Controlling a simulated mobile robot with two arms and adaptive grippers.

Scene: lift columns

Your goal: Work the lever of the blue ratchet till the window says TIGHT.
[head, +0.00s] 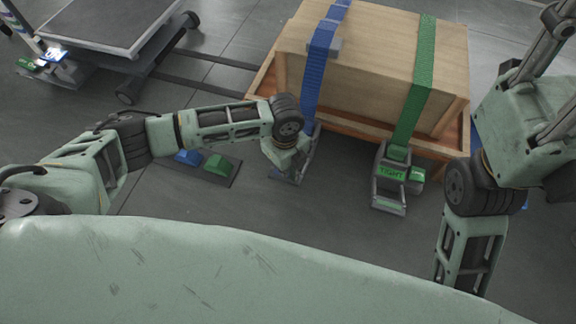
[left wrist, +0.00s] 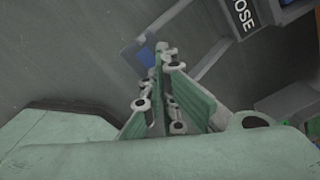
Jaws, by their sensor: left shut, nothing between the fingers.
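The blue ratchet hangs at the low end of the blue strap (head: 316,75) on the crate's front, largely hidden by my left arm. Its grey lever frame (head: 312,152) shows just right of my left gripper (head: 288,170). In the left wrist view, my left gripper (left wrist: 164,62) is shut and empty, its fingertips by the grey lever (left wrist: 205,57) and a blue patch (left wrist: 146,56). I cannot tell whether they touch. My right gripper is out of view.
The green ratchet (head: 390,175) on the green strap (head: 418,75) reads TIGHT, close on the right. The wooden crate (head: 375,60) stands behind. Blue (head: 188,157) and green (head: 219,164) blocks lie on a dark plate under my left arm. A wheeled cart (head: 100,25) stands back left.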

